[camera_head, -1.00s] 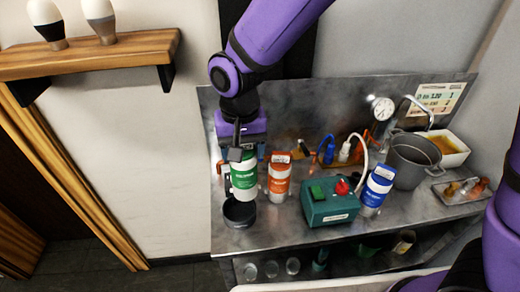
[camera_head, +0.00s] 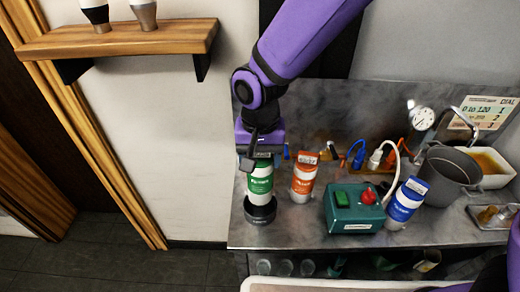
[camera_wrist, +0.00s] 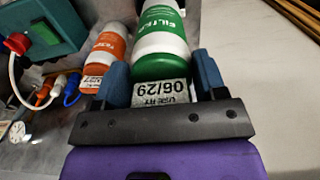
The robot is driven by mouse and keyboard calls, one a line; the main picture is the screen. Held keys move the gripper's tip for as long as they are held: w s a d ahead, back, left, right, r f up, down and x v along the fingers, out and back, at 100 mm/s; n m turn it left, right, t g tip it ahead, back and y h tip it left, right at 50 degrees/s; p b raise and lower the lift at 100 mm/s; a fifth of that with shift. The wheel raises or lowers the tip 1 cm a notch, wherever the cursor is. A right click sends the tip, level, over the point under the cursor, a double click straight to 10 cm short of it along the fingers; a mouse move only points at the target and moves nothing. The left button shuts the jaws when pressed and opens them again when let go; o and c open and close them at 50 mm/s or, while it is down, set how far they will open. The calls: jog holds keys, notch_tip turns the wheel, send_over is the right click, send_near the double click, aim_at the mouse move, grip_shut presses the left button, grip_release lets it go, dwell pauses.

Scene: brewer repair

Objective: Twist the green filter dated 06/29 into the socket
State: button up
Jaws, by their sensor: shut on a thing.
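The green filter (camera_head: 260,181) is white with a green band. Its label reads 06/29 in the wrist view (camera_wrist: 160,92). My gripper (camera_head: 260,158) is shut on its top end, with one blue finger on each side in the wrist view (camera_wrist: 162,78). The filter stands roughly upright with its lower end at the dark round socket (camera_head: 260,215) on the metal counter. Its base meets the socket's rim in the head view; how deep it sits is hidden.
An orange filter (camera_head: 303,180) stands close to the right; its label in the wrist view reads 06/27. A teal box (camera_head: 354,212) with a red knob and a blue filter (camera_head: 405,203) stand further right. A grey pot (camera_head: 447,172) is behind. A wooden shelf (camera_head: 120,40) hangs at upper left.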

aim_at(260, 176)
jog(key=shift+f, duration=3.05)
jog(key=n, duration=0.4)
jog(key=shift+d+n, duration=0.1)
jog(key=shift+n, duration=0.2)
jog(key=n, duration=0.4)
jog(key=shift+w+d, duration=0.1)
jog(key=n, duration=0.5)
jog(key=shift+w+n, duration=0.1)
jog(key=shift+n, duration=0.2)
jog(key=n, duration=0.4)
